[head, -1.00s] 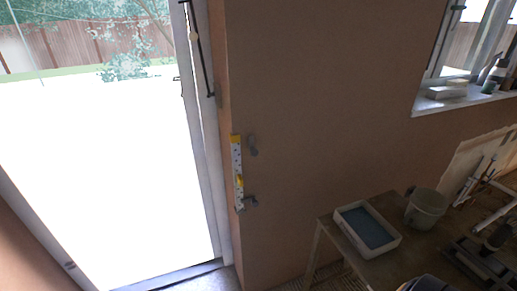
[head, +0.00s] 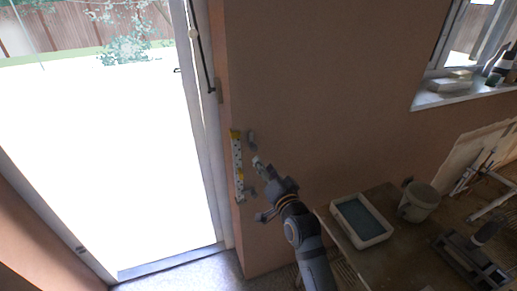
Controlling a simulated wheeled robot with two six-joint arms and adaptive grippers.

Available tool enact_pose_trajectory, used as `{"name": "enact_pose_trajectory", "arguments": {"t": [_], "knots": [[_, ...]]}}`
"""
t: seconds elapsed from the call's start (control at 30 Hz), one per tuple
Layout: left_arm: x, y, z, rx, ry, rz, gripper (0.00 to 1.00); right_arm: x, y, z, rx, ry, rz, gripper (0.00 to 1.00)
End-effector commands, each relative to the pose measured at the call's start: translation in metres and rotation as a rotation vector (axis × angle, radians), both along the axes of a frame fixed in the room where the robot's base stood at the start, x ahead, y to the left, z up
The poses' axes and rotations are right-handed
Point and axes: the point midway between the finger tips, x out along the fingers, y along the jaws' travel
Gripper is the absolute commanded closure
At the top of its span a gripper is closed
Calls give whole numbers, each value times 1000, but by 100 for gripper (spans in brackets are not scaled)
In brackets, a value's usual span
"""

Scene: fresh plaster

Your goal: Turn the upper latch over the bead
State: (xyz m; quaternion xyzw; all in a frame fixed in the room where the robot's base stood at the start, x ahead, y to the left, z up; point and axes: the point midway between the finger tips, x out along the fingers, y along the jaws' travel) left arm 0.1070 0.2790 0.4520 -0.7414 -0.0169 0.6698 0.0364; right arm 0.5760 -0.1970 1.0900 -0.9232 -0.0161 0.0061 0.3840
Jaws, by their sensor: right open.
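The bead (head: 237,158), a pale dotted strip with yellow parts, stands upright along the wall's corner beside the doorway. The upper latch (head: 251,138) is a small grey piece on the wall just right of the bead's top; it looks upright, beside the bead and not across it. A lower grey latch (head: 249,191) sits near the bead's lower end, partly crowded by my gripper. My right gripper (head: 261,180) is open and empty, reaching up from below, right of the bead and below the upper latch. Whether it touches the wall is unclear. My left gripper is not in view.
A bench (head: 375,262) at lower right carries a white tray (head: 387,233) and a grey bucket (head: 420,200). A windowsill (head: 455,97) with several items is at upper right. The bright open doorway (head: 110,170) is on the left. The wall above my gripper is clear.

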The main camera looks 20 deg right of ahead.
Motion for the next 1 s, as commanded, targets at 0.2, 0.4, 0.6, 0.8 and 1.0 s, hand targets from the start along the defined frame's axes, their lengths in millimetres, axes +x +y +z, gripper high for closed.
{"name": "enact_pose_trajectory", "arguments": {"t": [0.2,0.4,0.6,0.8,1.0], "knots": [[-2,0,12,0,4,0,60,41,1,4,-3,-2,0,52],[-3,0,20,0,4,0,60,80,2,2,-3,1,0,52],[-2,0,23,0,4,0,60,98,3,0,-3,1,-1,52],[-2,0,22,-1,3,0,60,100,3,0,-3,1,-1,52],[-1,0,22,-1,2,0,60,100,3,-1,-3,1,-1,71]]}}
